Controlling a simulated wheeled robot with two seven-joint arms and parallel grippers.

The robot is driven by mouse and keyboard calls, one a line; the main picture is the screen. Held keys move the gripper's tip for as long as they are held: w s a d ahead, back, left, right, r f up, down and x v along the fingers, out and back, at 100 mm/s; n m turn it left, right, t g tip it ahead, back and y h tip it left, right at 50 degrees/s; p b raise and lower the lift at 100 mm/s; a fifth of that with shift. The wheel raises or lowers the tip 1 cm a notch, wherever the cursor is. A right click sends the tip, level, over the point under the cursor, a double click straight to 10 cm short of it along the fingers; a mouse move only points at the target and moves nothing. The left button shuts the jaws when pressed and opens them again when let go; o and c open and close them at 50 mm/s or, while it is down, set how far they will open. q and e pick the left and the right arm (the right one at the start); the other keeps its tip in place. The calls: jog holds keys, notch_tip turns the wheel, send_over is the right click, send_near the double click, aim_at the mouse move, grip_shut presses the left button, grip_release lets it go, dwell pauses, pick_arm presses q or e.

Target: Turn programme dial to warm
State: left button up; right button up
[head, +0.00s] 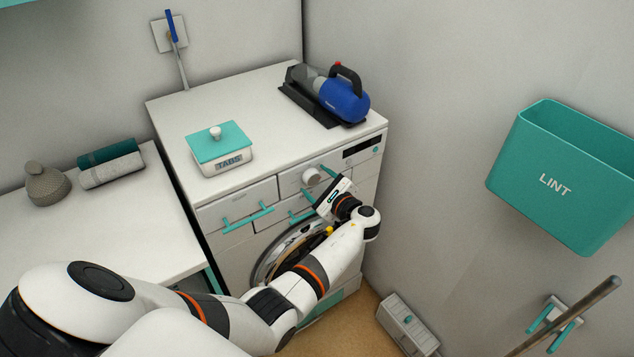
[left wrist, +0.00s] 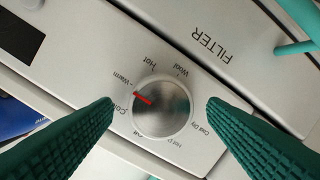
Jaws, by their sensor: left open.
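The programme dial (head: 312,176) is a round silver knob on the white washing machine's front panel. My left gripper (left wrist: 158,104) is open, with one green ribbed finger on each side of the dial and gaps visible between. In the head view my left gripper (head: 317,188) is at the panel. My right gripper is out of view.
A teal-lidded tabs box (head: 222,150) and a blue handheld vacuum (head: 340,95) stand on the machine top. A teal lint bin (head: 556,185) hangs on the right wall. A white box (head: 407,325) is on the floor.

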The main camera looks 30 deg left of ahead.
pick_arm(q)
jog(key=b+v, duration=0.2)
jog(key=v, duration=0.9)
jog(key=shift+d, duration=0.25)
jog(key=shift+s, duration=0.15)
